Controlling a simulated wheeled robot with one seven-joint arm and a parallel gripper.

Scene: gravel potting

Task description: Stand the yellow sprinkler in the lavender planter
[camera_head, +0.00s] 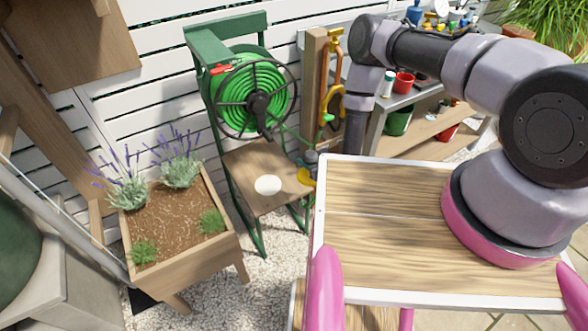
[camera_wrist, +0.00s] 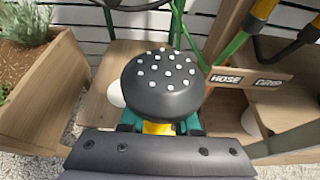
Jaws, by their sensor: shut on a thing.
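The yellow sprinkler has a round black head with white dots (camera_wrist: 163,88), and a bit of its yellow body shows below the head in the wrist view. My gripper (camera_wrist: 158,127) is shut on that yellow body, with teal finger parts on both sides. In the head view the yellow sprinkler (camera_head: 305,178) shows small beside the hose stand, mostly hidden behind my work top's edge. The lavender planter (camera_head: 190,262) is a wooden box on legs at the left, holding brown soil, two lavender plants and green tufts. Its side also shows in the wrist view (camera_wrist: 45,100). The sprinkler is apart from it, to its right.
A green hose stand (camera_head: 195,50) with a reel (camera_head: 257,97) and a wooden shelf (camera_head: 265,180) stands between planter and gripper. A white round thing (camera_head: 268,185) is on the shelf. A wooden post (camera_head: 315,80) with hooks and a hose sign (camera_wrist: 228,77) are close by.

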